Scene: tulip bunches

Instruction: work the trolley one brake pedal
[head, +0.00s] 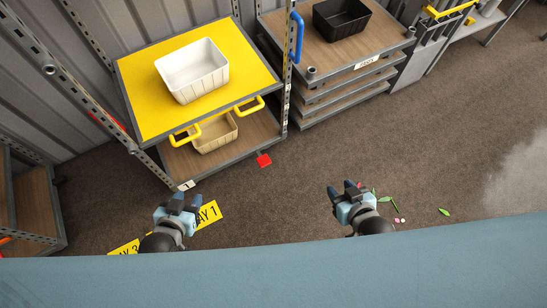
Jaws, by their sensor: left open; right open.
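Trolley one (133,92) is a grey-framed rack with a yellow top shelf and a brown lower shelf. A small plate with a 1 (187,185) is on its front left corner. A red brake pedal (264,160) sticks out low at its front right, near the floor. My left gripper (178,202) is open and empty in front of the trolley's front left corner, left of the pedal in the picture. My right gripper (348,189) is open and empty, to the right of and nearer than the pedal. Neither gripper touches the pedal.
A white bin (192,70) stands on the yellow shelf, a tan bin (215,133) below. Yellow handles (249,104) jut forward. A second rack (330,52) with a black bin (341,18) stands behind right. Petals and leaves (396,206) litter the brown floor, near a yellow BAY 1 marking (207,213).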

